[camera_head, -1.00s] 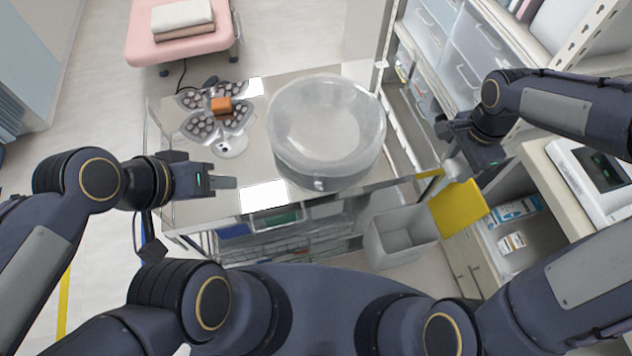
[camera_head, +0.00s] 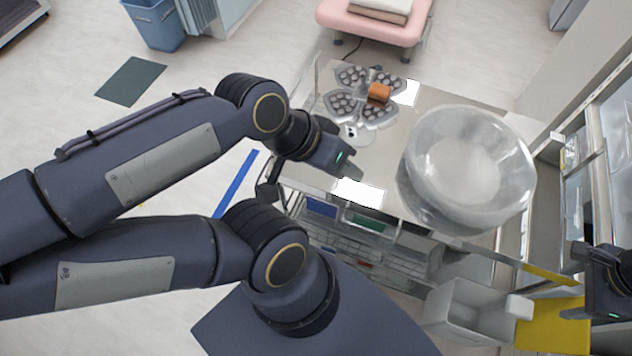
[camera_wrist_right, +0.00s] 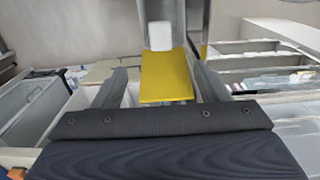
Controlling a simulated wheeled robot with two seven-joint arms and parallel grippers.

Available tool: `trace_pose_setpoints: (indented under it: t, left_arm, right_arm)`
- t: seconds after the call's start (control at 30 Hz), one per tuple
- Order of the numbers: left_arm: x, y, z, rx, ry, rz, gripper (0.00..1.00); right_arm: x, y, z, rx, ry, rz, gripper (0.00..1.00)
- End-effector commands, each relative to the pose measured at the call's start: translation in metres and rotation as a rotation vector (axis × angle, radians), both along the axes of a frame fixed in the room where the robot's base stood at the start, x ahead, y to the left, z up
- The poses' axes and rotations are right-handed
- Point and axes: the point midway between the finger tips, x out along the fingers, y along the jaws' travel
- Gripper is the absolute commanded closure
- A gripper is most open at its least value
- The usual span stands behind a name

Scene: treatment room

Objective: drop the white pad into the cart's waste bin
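A small white pad (camera_head: 520,306) shows at the seam between the grey waste bin (camera_head: 462,318) and a yellow panel (camera_head: 552,332). In the right wrist view the pad (camera_wrist_right: 160,36) is at the far end of the yellow panel (camera_wrist_right: 166,75), beyond my fingertips. I cannot tell whether it rests there or is falling. My right gripper (camera_wrist_right: 158,68) is open and empty; in the head view it is partly cut off at the right edge. My left gripper (camera_head: 357,172) hovers by the cart's near left edge; its finger opening does not show clearly.
Shelving with drawers (camera_head: 605,150) stands at the right. A pink couch (camera_head: 378,22) is behind; the floor at left is largely clear.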

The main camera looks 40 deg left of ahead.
Motion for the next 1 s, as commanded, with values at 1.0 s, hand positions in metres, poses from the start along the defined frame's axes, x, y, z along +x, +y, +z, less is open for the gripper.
trace_pose_setpoints:
  t: [1.0]
  left_arm:
    - [0.000,0.000,-0.005,0.000,0.000,0.000,0.64]
  right_arm:
    - [0.000,0.000,0.078,0.000,0.000,0.001,0.32]
